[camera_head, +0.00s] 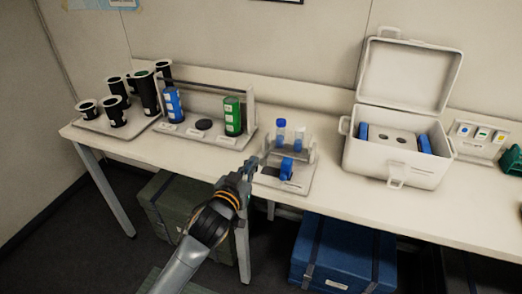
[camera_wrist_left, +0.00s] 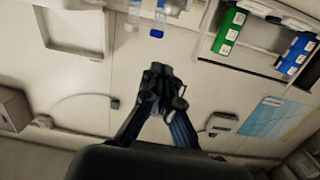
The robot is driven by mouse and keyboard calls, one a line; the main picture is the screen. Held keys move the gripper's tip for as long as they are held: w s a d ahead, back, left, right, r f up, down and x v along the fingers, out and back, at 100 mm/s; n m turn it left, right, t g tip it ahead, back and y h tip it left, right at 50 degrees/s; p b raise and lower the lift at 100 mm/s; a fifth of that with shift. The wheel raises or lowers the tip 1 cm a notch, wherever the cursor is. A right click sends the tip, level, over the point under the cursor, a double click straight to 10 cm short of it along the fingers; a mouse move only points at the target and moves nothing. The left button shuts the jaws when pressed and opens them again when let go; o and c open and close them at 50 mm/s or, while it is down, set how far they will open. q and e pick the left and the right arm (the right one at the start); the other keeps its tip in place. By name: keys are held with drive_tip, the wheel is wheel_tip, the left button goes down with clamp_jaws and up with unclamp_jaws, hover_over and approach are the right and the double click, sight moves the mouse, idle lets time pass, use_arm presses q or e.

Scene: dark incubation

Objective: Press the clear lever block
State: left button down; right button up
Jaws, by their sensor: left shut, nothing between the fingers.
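My left gripper (camera_head: 250,166) is shut and empty, at the table's front edge just left of a small tube stand (camera_head: 296,186). The left wrist view shows its fingertips (camera_wrist_left: 160,72) together. The stand holds a blue-capped tube (camera_head: 280,132), a pale tube (camera_head: 299,139) and a blue piece (camera_head: 286,169) at its front. A wider rack (camera_head: 190,135) to the left carries a labelled blue block (camera_head: 172,104) and a labelled green block (camera_head: 233,116). I cannot tell which piece is the clear lever block. My right gripper is not in view.
Black cups (camera_head: 86,109) stand on a tray at the table's left end. An open white case (camera_head: 398,160) stands right of the tube stand. Bare tabletop (camera_head: 328,135) lies between them. A green crate (camera_head: 165,205) and a blue crate (camera_head: 340,256) are under the table.

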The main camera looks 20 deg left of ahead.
use_arm(q)
drive_tip(key=p, duration=0.2)
hover_over(263, 162)
drive_tip(key=w, duration=0.2)
drive_tip(key=shift+s+d+f, duration=0.1)
drive_tip(key=shift+s+f, duration=0.15)
drive_tip(key=shift+f, duration=0.15)
drive_tip(key=f, duration=0.1)
drive_tip(key=s+f+p, duration=0.1)
drive_tip(key=shift+s+f, duration=0.2)
drive_tip(key=shift+f, duration=0.2)
drive_tip(key=shift+s+f, duration=0.35)
drive_tip(key=shift+f, duration=0.15)
